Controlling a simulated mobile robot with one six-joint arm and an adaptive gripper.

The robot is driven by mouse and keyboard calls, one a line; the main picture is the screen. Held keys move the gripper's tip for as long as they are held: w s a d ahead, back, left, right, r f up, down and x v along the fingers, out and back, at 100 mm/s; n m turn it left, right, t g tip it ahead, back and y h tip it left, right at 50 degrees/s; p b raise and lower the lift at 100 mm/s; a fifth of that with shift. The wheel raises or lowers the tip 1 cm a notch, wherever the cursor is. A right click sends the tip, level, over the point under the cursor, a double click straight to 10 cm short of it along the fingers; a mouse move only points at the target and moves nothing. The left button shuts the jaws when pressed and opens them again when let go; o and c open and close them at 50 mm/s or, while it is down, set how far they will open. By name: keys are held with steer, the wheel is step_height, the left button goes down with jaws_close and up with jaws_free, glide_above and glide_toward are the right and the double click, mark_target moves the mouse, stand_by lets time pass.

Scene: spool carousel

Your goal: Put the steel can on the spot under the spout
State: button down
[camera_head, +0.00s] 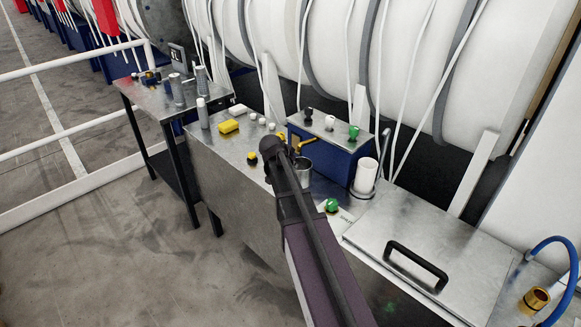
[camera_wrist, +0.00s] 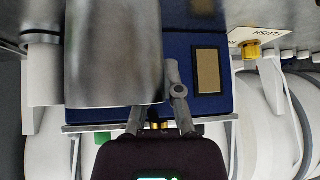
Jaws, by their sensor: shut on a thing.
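The steel can (camera_head: 305,166) is in my gripper (camera_head: 290,158), above the middle of the steel bench, in front of the blue box. In the wrist view the can (camera_wrist: 115,50) is large and close. My gripper's fingers (camera_wrist: 160,112) show at its lower edge and right side; their exact contact is partly hidden. A thin grey curved pipe, which looks like the spout (camera_head: 386,148), rises right of the blue box, beside a white cylinder (camera_head: 366,176). The can is left of that pipe. I cannot make out the spot under the spout.
The blue box (camera_head: 325,158) carries black, white and green knobs. A green knob (camera_head: 331,205) stands by a label. A steel lid with a black handle (camera_head: 416,265) lies to the right. A side table (camera_head: 150,97) holds steel cylinders.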

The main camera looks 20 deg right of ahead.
steer(key=shift+w+d+f, duration=0.1)
steer(key=shift+w+d, duration=0.1)
steer(key=shift+w, duration=0.6)
steer(key=shift+w+d+f, duration=0.1)
steer(key=shift+w+d, duration=0.1)
steer(key=shift+w, duration=0.6)
steer(key=f+b, duration=0.1)
steer(key=b, duration=0.1)
steer(key=w+f+b, duration=0.1)
steer(key=f, duration=0.1)
steer(key=shift+w+d+f+b, duration=0.1)
steer(key=shift+d+f+b, duration=0.1)
steer(key=shift+f+b, duration=0.15)
steer(key=c, duration=0.8)
jaws_free()
